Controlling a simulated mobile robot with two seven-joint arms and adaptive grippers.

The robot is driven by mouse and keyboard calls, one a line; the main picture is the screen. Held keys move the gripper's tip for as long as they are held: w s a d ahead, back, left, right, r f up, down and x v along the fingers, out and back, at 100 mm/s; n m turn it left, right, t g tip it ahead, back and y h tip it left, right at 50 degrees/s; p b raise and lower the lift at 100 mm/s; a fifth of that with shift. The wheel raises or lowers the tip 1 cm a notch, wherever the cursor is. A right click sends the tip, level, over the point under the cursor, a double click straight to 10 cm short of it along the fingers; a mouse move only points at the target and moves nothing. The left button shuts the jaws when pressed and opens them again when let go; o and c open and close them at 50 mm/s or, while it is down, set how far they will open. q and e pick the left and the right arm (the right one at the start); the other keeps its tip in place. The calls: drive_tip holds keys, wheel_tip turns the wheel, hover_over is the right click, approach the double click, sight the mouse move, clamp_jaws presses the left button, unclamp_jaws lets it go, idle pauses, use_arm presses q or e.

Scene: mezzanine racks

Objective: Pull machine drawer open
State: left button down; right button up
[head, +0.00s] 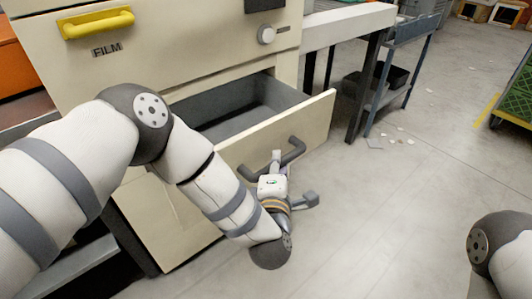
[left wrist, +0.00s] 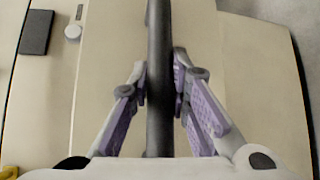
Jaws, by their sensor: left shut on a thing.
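The machine drawer (head: 318,118) stands well out of the cream machine, and its grey, empty-looking inside shows behind the front panel. Its dark bar handle (head: 297,147) is on the outer face of that panel. My left gripper (head: 277,160) is at the handle, shut on it. In the left wrist view the handle (left wrist: 160,35) runs upright between the two purple-padded fingers of the gripper (left wrist: 162,88). My right gripper is out of view; only part of my right arm shows at the lower right edge.
The machine's upper front has a yellow handle (head: 97,22) above a FILM label and a pale knob (head: 266,35). A bench (head: 345,25) and a grey cart (head: 410,30) stand to the right. Open floor (head: 390,220) lies in front, with small scraps near the cart.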

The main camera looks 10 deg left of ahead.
use_arm(q)
drive_tip(key=shift+s+d, duration=0.2)
drive_tip(key=c, duration=1.5)
unclamp_jaws()
drive_tip(key=s, duration=0.4)
drive_tip(key=s+d+r, duration=0.1)
drive_tip(key=s, duration=0.6)
drive_tip(key=shift+s+d+r, duration=0.15)
drive_tip(key=shift+s+r, duration=0.25)
